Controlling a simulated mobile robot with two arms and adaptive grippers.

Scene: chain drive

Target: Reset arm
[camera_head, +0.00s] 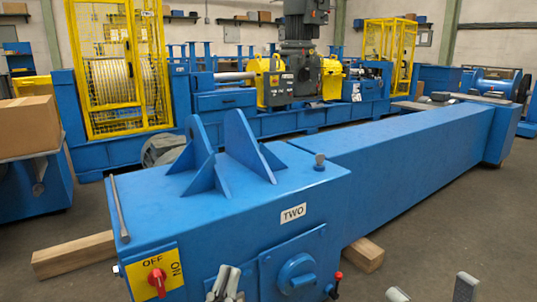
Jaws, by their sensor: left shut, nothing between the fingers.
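My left gripper (228,284) is at the bottom centre, in front of the blue machine's front face. Its two pale fingers are close together, shut and empty. My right gripper (432,288) is at the bottom right edge, over the floor. Its two grey fingertips stand wide apart, with nothing between them. The rest of both arms is out of view. The blue machine (260,205) carries a label reading TWO, a yellow plate with a red switch (157,281), and a round blue cover (297,272). A small red-tipped lever (337,277) sits right of the cover.
Upright blue brackets (240,145) rise from the machine's top. A grey rod (119,208) lies along its left edge. Wooden beams (72,254) lie under it. A cardboard box (28,126) stands at left. Yellow cages (122,75) stand behind. Floor at right is clear.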

